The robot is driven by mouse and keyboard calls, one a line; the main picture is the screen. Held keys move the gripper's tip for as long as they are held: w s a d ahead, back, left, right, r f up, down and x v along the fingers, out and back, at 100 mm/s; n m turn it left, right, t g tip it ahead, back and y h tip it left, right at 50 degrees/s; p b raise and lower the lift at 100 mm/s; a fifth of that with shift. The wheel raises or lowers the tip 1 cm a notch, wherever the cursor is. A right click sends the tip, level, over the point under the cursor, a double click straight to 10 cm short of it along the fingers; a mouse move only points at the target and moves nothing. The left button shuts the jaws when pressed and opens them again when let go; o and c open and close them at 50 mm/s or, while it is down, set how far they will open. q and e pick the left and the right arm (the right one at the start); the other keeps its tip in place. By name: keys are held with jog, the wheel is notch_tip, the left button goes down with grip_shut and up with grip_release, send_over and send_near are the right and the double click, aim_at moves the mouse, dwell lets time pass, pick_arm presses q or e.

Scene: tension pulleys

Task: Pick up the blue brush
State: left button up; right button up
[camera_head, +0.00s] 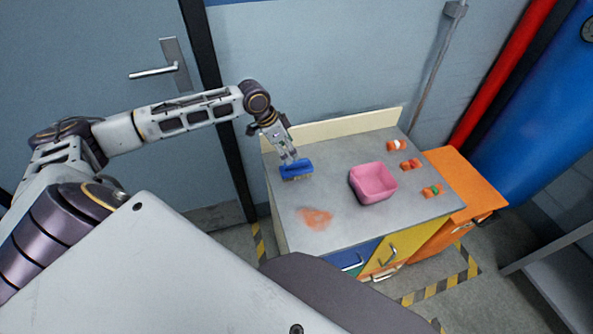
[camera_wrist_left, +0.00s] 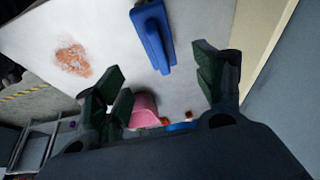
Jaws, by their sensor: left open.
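The blue brush (camera_head: 297,168) lies on the grey top of the cabinet (camera_head: 340,228), near its left edge, with pale bristles at its lower side. In the left wrist view the brush (camera_wrist_left: 154,38) shows at the top, ahead of and between the fingers. My left gripper (camera_head: 289,157) is just above the brush in the head view, and its fingers look close to the handle. In the left wrist view the left gripper (camera_wrist_left: 160,85) is open with nothing between its pads. Whether it touches the brush I cannot tell. My right gripper is in neither view.
A pink bin (camera_head: 373,183) stands mid-top, right of the brush. An orange-brown stain (camera_head: 315,218) lies in front. Small orange pieces (camera_head: 410,164) sit along the right side. A cream backboard (camera_head: 335,128) rises along the back edge. A door is at left.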

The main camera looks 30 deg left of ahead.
aim_at(300, 166)
pick_arm(q)
jog(key=x, duration=0.6)
jog(key=shift+w+b, duration=0.1)
jog(key=shift+b, duration=0.2)
jog(key=shift+f, duration=0.15)
jog(key=shift+w+d+f, duration=0.1)
jog(key=shift+f, duration=0.2)
jog(key=x, duration=0.3)
jog(key=shift+w+d+f+b, duration=0.1)
jog(key=shift+f+b, duration=0.15)
jog(key=shift+b, duration=0.1)
jog(key=shift+w+d+f, duration=0.1)
jog(key=shift+f, duration=0.4)
jog(key=shift+c, duration=0.3)
jog(key=c, duration=1.1)
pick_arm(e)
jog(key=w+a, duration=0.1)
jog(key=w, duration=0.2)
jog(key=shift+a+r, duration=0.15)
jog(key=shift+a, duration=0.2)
